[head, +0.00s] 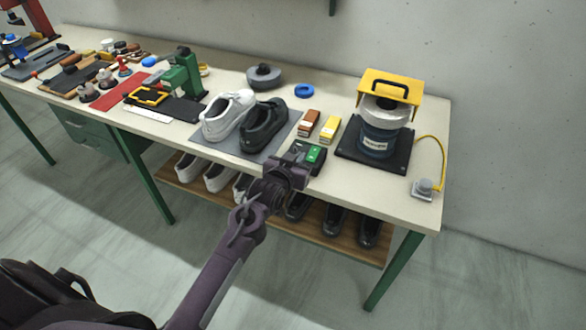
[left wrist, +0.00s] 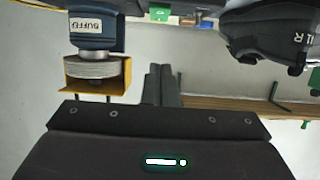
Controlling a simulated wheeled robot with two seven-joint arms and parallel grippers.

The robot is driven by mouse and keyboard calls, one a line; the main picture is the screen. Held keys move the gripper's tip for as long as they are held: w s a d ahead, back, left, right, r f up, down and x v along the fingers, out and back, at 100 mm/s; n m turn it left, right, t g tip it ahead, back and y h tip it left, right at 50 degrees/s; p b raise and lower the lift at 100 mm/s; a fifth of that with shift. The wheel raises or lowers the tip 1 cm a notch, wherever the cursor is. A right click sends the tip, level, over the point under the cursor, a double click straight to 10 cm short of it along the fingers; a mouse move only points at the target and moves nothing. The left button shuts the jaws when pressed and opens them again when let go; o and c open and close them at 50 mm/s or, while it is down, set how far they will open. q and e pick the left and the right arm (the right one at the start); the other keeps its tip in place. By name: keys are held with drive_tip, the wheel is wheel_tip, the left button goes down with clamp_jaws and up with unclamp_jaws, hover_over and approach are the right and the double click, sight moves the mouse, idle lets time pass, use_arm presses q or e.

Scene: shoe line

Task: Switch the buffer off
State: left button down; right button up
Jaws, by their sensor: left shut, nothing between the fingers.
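The buffer (head: 378,138) stands at the right of the bench on a dark base plate, a blue-grey motor body with a pale wheel under a yellow hood. A yellow cord runs from it to a small grey switch box (head: 424,188) near the bench's right end. In the left wrist view the buffer (left wrist: 92,32) shows upside down at upper left; the switch box does not show there. My left gripper (head: 312,153) is at the bench's front edge, left of the buffer and apart from it. Its fingers (left wrist: 162,85) are shut and empty. My right gripper is not in view.
White and black shoes (head: 263,126) stand on a grey mat left of my left gripper. Two small boxes (head: 329,128) lie between the shoes and the buffer. More shoes (head: 334,219) stand on the lower shelf.

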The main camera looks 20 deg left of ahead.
use_arm(q)
drive_tip(key=v, duration=0.3)
drive_tip(key=shift+s+f+b, duration=0.25)
drive_tip(key=shift+s+b, duration=0.05)
drive_tip(key=shift+s, duration=0.05)
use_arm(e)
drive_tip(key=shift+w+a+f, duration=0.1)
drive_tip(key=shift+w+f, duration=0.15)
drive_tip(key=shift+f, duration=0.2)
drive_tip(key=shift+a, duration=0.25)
